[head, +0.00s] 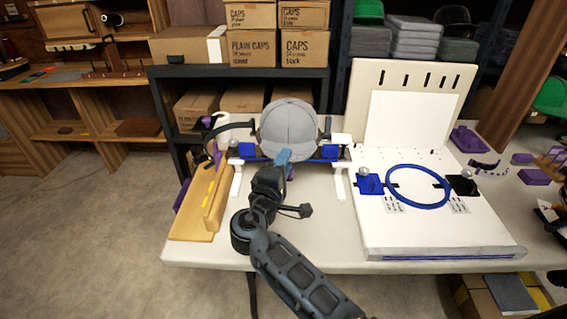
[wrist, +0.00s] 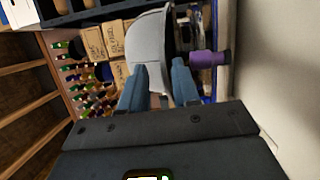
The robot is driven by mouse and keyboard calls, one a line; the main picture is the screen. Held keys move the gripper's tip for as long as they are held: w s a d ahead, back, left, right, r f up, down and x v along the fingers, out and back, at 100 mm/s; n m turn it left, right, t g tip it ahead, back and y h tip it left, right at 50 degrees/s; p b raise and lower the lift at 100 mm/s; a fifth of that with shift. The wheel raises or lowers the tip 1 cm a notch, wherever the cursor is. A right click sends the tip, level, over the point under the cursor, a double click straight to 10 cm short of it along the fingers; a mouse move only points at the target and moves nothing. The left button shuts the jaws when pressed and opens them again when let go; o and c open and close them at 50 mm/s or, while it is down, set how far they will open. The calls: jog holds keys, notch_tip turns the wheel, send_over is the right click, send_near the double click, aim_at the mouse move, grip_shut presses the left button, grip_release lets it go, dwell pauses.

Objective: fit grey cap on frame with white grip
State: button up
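The grey cap (head: 288,128) sits upright over a rack with blue blocks (head: 330,151) and white end pieces (head: 341,139). In the wrist view the cap (wrist: 150,45) fills the upper middle, just beyond the fingertips. My gripper (head: 283,156) is in front of the cap's lower edge. A purple grip (wrist: 208,58) shows beside the cap's lower side. The frame under the cap is mostly hidden, and I cannot tell whether the white end pieces are its grip.
A white board station (head: 431,230) with a blue hoop (head: 418,187) stands on the table to the right. A wooden stand (head: 205,205) is at the left. A dark curved band (head: 228,128) is beside the rack. Cap boxes (head: 251,48) fill the shelf behind.

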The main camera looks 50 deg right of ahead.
jog(key=shift+o, duration=0.5)
jog(key=shift+a, duration=0.1)
jog(key=v, duration=0.7)
jog(key=shift+a+b, duration=0.25)
jog(key=shift+b, duration=0.2)
jog(key=shift+s, duration=0.15)
